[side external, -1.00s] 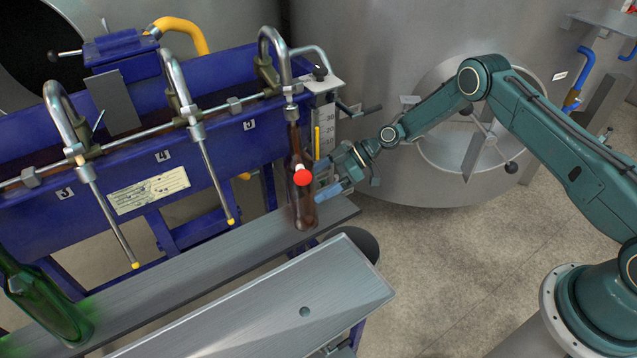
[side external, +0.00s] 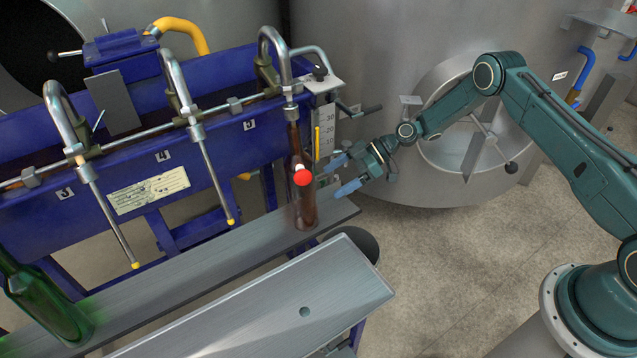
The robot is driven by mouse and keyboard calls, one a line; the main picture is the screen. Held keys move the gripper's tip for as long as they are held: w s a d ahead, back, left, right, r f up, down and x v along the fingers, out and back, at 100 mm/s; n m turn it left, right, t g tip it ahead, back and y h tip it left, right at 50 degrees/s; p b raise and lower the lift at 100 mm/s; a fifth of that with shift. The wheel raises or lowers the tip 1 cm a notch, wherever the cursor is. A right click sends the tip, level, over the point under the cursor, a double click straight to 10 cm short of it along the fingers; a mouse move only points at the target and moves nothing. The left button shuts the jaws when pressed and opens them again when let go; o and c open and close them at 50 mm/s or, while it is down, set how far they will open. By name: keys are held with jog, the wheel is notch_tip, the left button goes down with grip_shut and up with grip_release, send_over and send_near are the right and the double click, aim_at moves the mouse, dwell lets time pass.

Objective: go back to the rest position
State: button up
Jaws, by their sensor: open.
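My gripper (side external: 341,176) is open and empty, just right of the brown bottle (side external: 304,212). Its two blue fingertips point left toward the bottle, and a gap shows between them and the glass. The brown bottle stands upright on the grey shelf (side external: 215,262), under the filling spout (side external: 283,62) by the number 5 label.
A green bottle (side external: 42,305) stands at the shelf's left end. Metal filler tubes (side external: 203,150) hang from the blue filling machine (side external: 130,195). A large steel tank (side external: 400,45) with a round hatch stands behind my arm. The floor (side external: 450,260) at the right is clear.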

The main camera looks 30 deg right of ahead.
jog(key=shift+s+d, duration=0.25)
jog(key=shift+d, duration=0.55)
jog(key=shift+s+d, duration=0.2)
jog(key=shift+d, duration=0.55)
jog(key=s+r+m+h, duration=0.25)
jog(key=s+r, duration=0.25)
jog(key=r, duration=0.9)
jog(key=s+r+m+h, duration=0.2)
jog(key=s+r+h, duration=0.2)
jog(key=r, duration=1)
jog(key=s+d+r+m+t+h, duration=0.1)
jog(key=s+r+m, duration=0.1)
jog(key=s+r, duration=0.35)
jog(key=s+d+r+m+h, duration=0.1)
jog(key=s+r+m+h, duration=0.1)
jog(key=s, duration=0.6)
jog(key=s+d+m+h, duration=0.1)
jog(key=s+m, duration=0.1)
jog(key=s, duration=0.5)
jog(key=s+d+m+t+h, duration=0.1)
jog(key=s+d+m, duration=0.1)
jog(key=s, duration=0.6)
jog(key=shift+d, duration=0.2)
